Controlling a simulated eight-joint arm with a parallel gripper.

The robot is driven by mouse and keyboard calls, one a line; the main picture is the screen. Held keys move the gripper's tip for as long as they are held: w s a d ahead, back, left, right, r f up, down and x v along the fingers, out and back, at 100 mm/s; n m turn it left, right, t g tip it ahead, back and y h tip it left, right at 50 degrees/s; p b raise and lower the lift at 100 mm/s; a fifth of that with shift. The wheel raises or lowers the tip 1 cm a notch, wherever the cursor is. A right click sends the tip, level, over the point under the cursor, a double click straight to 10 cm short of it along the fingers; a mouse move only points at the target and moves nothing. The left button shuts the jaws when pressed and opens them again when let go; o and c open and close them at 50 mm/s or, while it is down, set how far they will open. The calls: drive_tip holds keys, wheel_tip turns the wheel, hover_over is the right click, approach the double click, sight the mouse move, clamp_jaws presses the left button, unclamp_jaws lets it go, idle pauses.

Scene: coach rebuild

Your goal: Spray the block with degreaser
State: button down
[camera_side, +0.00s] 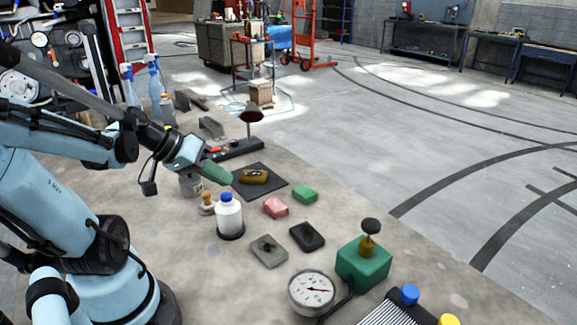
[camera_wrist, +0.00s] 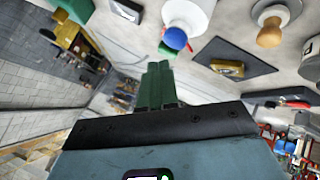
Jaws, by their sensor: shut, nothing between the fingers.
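A brass-coloured block with dark patches (camera_side: 254,176) lies on a black mat (camera_side: 272,190) in the side view. The block also shows in the wrist view (camera_wrist: 228,68). My gripper (camera_side: 227,179) has green fingers, which are shut and empty above the table, left of the block in the side view. The closed fingers also show in the wrist view (camera_wrist: 158,70). Two clear spray bottles with blue tops, one at the left (camera_side: 129,88) and one beside it (camera_side: 155,82), stand at the back left, away from my gripper. Their labels are unreadable, so I cannot tell which holds degreaser.
A white bottle with a blue cap (camera_side: 229,216) and a wooden-knobbed tool (camera_side: 207,203) stand close to my gripper. Pink (camera_side: 275,208) and green (camera_side: 305,193) pads lie nearby. A gauge (camera_side: 311,291) and a green box (camera_side: 364,262) stand at the front.

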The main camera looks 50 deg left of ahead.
drive_tip(key=shift+r, duration=2.3)
idle(0.8)
drive_tip(key=shift+f, duration=3)
drive_tip(key=shift+f, duration=0.2)
drive_tip(key=shift+f, duration=0.25)
idle(0.6)
drive_tip(key=shift+r, duration=0.45)
